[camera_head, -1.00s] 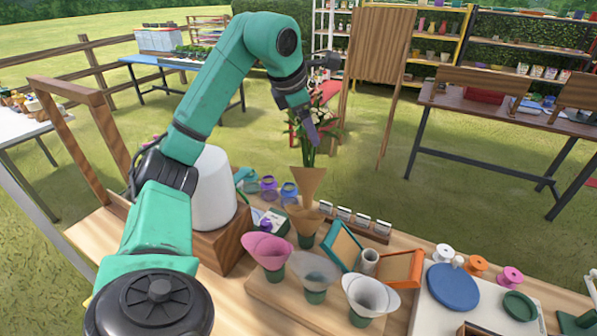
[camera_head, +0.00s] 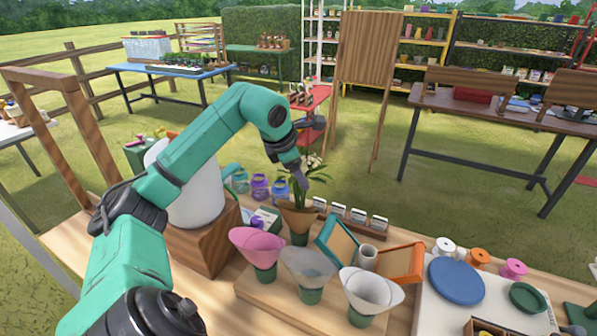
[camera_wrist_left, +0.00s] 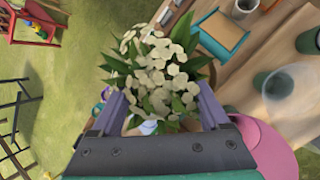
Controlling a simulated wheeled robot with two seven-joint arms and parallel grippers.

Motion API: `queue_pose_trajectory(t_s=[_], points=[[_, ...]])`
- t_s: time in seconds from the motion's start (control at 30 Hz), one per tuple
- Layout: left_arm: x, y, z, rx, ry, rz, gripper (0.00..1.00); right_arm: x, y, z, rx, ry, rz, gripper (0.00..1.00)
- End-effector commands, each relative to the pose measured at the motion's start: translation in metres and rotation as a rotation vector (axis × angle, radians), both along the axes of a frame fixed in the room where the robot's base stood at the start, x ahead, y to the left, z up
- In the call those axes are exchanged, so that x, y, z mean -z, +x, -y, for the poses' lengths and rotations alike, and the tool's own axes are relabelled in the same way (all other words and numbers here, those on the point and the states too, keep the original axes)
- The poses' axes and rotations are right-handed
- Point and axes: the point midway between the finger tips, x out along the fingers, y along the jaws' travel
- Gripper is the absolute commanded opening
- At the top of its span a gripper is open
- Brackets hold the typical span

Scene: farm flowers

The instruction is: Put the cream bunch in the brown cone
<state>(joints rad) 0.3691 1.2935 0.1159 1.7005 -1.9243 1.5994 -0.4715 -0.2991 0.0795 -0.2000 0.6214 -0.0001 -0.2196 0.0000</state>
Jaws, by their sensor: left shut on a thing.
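The cream bunch (camera_head: 314,160), pale flowers with long green leaves, is upright at the mouth of the brown cone (camera_head: 298,222). Its lower end is hidden inside the cone's rim. My left gripper (camera_head: 301,176) is shut on the bunch just above the cone. In the left wrist view the cream bunch (camera_wrist_left: 160,72) fills the space between the two fingers of the left gripper (camera_wrist_left: 163,104), and its blooms hide most of the cone. My right gripper is in neither view.
Pink (camera_head: 257,246), grey (camera_head: 307,268) and white (camera_head: 371,290) cones stand in front of the brown one. A teal frame (camera_head: 337,243) and an orange frame (camera_head: 401,263) are to the right. Purple and blue jars (camera_head: 260,187) stand behind left.

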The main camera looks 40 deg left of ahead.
Motion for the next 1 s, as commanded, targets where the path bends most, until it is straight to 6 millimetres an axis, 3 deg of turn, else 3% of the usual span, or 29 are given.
queue_pose_trajectory(t_s=[0.03, 0.07, 0.1, 0.47, 0.63, 0.8, 1.0], points=[[0.003, 0.000, 0.000, 0.000, 0.001, 0.001, 0.00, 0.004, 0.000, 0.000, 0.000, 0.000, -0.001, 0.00], [0.003, 0.000, 0.000, 0.000, 0.000, -0.001, 0.83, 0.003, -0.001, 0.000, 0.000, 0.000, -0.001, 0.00], [0.002, 0.000, 0.000, 0.000, 0.000, 0.000, 0.98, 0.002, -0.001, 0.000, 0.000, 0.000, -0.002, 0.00], [-0.007, -0.003, 0.000, -0.001, 0.002, 0.002, 1.00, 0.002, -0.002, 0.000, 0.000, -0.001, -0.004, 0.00], [-0.043, -0.023, 0.002, -0.002, 0.006, 0.005, 1.00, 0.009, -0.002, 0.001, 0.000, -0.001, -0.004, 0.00], [-0.086, -0.044, 0.006, -0.002, 0.004, 0.002, 1.00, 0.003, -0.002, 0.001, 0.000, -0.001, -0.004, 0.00], [-0.106, -0.057, 0.009, -0.001, 0.001, -0.002, 1.00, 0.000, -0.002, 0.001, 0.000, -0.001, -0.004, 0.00]])
